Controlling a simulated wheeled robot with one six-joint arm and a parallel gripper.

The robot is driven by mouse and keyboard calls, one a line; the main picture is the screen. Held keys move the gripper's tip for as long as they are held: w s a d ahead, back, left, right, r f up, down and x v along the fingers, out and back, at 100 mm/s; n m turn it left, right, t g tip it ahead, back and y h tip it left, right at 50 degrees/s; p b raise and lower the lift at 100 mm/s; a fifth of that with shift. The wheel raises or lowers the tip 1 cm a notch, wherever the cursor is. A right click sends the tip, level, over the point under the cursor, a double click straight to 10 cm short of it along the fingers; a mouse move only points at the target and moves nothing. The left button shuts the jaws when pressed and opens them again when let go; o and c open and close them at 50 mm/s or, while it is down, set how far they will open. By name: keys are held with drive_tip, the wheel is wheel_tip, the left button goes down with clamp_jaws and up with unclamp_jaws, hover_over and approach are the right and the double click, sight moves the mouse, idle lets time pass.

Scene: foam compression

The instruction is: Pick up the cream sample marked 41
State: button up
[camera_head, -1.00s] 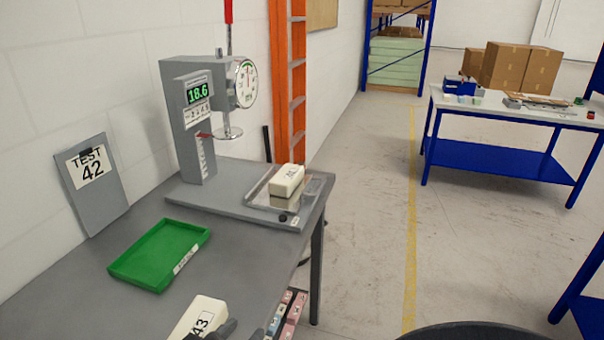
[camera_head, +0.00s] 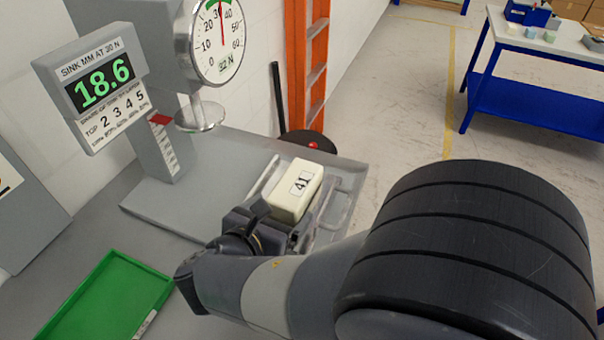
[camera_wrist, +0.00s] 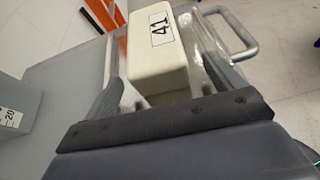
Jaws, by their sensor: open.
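In the wrist view the sample (camera_wrist: 157,65) sits between the two fingers (camera_wrist: 153,80), one on each side. Gaps show between the fingers and the block. The sample's near lower end is hidden behind the gripper body.
The press has a display reading 18.6 (camera_head: 100,82), a dial (camera_head: 216,42) and a round plate (camera_head: 201,114) left of the sample. A green tray (camera_head: 108,300) lies at the lower left. An orange ladder (camera_head: 306,70) stands behind.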

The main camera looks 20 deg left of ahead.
sight(289, 198)
drive_tip(key=shift+w, duration=0.5)
drive_tip(key=x, duration=0.4)
drive_tip(key=shift+w+r, duration=0.1)
drive_tip(key=shift+w, duration=0.1)
drive_tip(key=c, duration=1.1)
